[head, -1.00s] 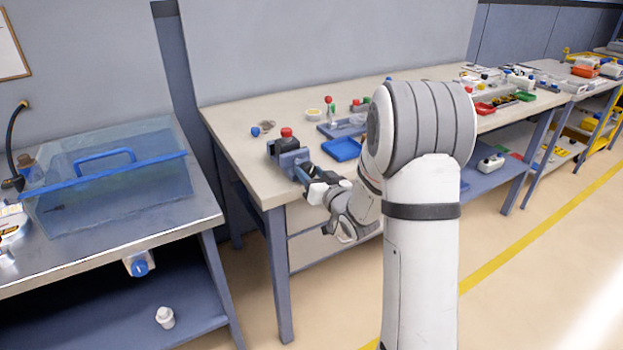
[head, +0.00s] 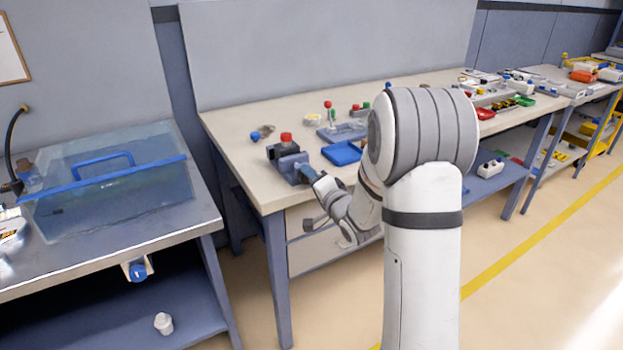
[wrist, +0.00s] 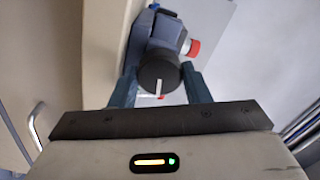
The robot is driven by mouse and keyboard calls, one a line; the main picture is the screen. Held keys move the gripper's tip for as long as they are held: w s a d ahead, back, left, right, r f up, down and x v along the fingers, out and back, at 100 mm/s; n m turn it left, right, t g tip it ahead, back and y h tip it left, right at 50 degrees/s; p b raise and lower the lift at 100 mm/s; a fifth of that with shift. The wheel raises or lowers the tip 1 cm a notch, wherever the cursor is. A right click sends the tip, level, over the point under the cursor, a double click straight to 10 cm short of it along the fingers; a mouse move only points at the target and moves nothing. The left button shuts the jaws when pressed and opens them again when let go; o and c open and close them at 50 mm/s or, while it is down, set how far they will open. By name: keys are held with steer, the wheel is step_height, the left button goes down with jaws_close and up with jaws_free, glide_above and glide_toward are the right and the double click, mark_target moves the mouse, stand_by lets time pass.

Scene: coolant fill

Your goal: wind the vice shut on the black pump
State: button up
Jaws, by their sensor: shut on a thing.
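The blue-grey vice (head: 288,166) stands at the left front corner of the workbench. The black pump (head: 273,151), with a red cap (head: 286,138) on top, sits at the vice jaws. The exact gap between jaws and pump is too small to tell. In the wrist view the vice's round black handle knob (wrist: 155,72) with a white mark lies between the fingers of my gripper (wrist: 160,84). My gripper is shut on this knob. The vice body (wrist: 165,28) and the red cap (wrist: 193,48) show beyond it. In the head view my gripper (head: 310,174) is at the vice's front.
A blue tray (head: 342,153) lies just right of the vice. The workbench's front edge runs under my wrist. A clear tank (head: 105,190) stands on the left bench.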

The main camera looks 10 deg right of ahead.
steer(key=shift+f+m+p, duration=0.1)
steer(key=shift+m+p, duration=0.8)
steer(key=shift+m, duration=3)
steer(key=o, duration=1)
steer(key=shift+s, duration=0.1)
